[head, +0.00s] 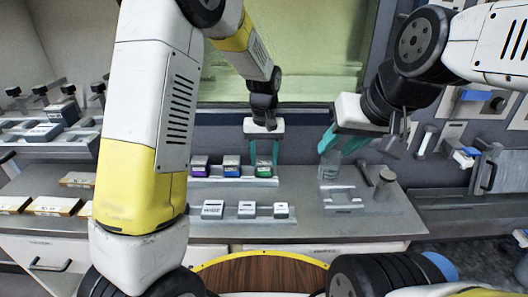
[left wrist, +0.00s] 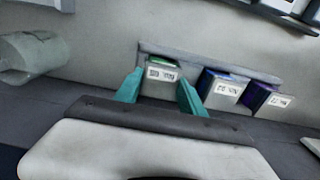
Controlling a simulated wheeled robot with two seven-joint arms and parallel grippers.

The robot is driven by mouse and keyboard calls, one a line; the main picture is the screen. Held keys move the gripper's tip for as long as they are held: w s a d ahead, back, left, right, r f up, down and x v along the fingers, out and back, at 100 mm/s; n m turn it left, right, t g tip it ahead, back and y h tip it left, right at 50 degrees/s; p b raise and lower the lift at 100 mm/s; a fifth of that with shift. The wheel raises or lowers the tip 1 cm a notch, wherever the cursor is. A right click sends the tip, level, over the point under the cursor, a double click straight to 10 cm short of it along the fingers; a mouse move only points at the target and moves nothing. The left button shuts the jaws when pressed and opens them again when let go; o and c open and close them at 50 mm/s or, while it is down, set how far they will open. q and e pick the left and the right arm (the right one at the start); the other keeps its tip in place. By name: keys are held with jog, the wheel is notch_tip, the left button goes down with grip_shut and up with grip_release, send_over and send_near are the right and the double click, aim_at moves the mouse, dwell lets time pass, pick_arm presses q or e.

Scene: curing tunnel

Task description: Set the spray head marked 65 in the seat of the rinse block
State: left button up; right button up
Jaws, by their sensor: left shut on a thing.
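My left gripper (head: 264,160) reaches down over the back rack and is shut on the green-topped spray head (head: 264,170). In the left wrist view its teal fingers stand on both sides of this spray head (left wrist: 161,76), which is still in line with its neighbours at the rack. A blue-topped (head: 232,170) and a purple-topped spray head (head: 201,170) stand to its left. The label numbers are too small to read. A grey fixture (head: 343,199) on the right may be the rinse block; I cannot tell. My right gripper (head: 338,150) is open above a translucent cup.
The translucent cup (head: 329,168) stands behind the grey fixture. A front rack (head: 265,217) holds grey blocks with white labels. A post with a round knob (head: 385,180) stands at the right. Trays and labelled boxes (head: 52,206) are at the left.

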aim_at(264, 160)
pick_arm(q)
grip_shut()
jog(key=shift+r, duration=3.05)
jog(key=shift+r, duration=0.1)
